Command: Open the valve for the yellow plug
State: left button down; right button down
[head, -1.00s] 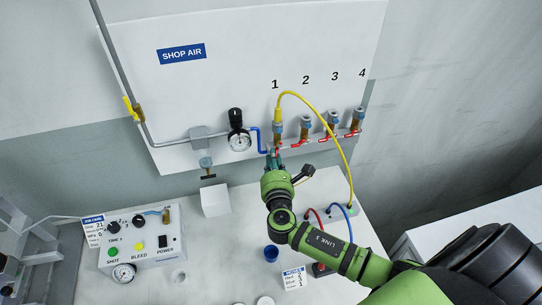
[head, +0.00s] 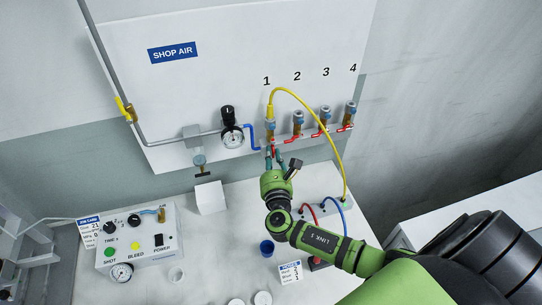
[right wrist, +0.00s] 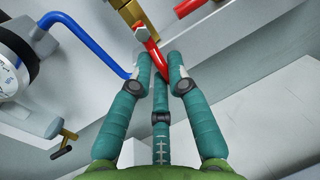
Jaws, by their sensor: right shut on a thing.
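The yellow plug (head: 270,111), on its yellow hose (head: 325,124), sits upright in outlet 1 on the white wall panel. Below it, the red valve lever (right wrist: 152,54) slopes down from a brass body (right wrist: 139,15) in the right wrist view. My right gripper (right wrist: 159,64) is shut on this lever, its teal fingers on both sides of it. In the head view my right gripper (head: 273,153) is just below outlet 1 and hides much of the lever. My left gripper is not in view.
Outlets 2 (head: 297,122), 3 (head: 325,116) and 4 (head: 350,109) with red levers stand close to the right. A pressure gauge (head: 233,138) and blue tube (head: 252,137) are close to the left.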

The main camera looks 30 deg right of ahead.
jog(key=shift+s+d+f, duration=0.15)
jog(key=shift+f, duration=0.15)
jog(key=c, duration=1.2)
grip_release()
jog(key=shift+d+r, duration=0.1)
jog(key=shift+r, duration=0.05)
jog(key=shift+s+a, duration=0.15)
jog(key=shift+a, duration=0.1)
jog(key=v, duration=1.1)
jog(key=shift+s, duration=0.35)
